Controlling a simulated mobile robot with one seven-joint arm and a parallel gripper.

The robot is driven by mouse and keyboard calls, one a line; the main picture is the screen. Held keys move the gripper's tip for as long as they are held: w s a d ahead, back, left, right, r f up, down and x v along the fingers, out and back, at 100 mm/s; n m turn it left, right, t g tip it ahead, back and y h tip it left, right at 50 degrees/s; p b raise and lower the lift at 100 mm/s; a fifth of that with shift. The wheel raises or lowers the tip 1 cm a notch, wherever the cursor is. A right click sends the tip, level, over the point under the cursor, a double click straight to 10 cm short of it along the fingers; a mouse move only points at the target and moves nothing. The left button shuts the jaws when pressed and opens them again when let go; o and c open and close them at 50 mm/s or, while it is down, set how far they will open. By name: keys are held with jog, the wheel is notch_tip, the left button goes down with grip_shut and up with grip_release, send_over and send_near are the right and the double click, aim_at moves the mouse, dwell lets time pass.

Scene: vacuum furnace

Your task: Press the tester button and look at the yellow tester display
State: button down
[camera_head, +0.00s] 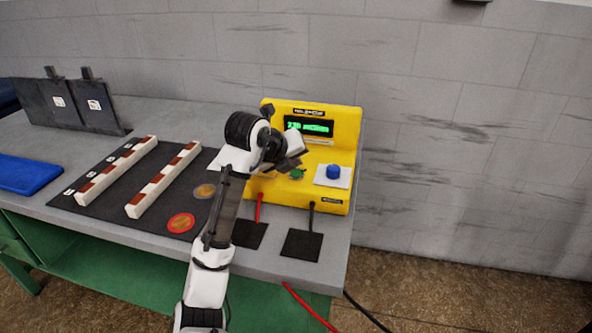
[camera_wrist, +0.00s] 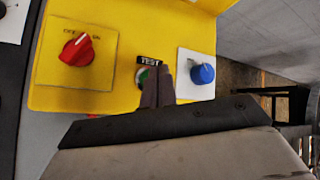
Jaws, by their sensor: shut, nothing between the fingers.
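The yellow tester (camera_head: 345,128) stands on the workbench against the wall. Its display (camera_head: 309,127) is lit with green characters, which begin with what looks like 230; the rest is too small to read surely. The green button (camera_head: 297,174) is on the tester's lower front. In the wrist view the green button (camera_wrist: 143,74) sits under a TEST label (camera_wrist: 149,61), partly hidden by my fingers. My gripper (camera_wrist: 159,74) is shut and empty, its tips right at the button; I cannot tell whether they touch it. My gripper (camera_head: 298,164) also shows in the head view.
A blue knob (camera_wrist: 203,73) is right of the button and a red OFF/ON switch (camera_wrist: 77,50) left. Black pads (camera_head: 302,244) with leads lie before the tester. Left are a dark mat with striped bars (camera_head: 160,182) and a blue tray (camera_head: 28,174).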

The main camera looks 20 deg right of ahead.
aim_at(294, 174)
jog(key=shift+r+p, duration=1.7)
jog(key=shift+r, duration=0.8)
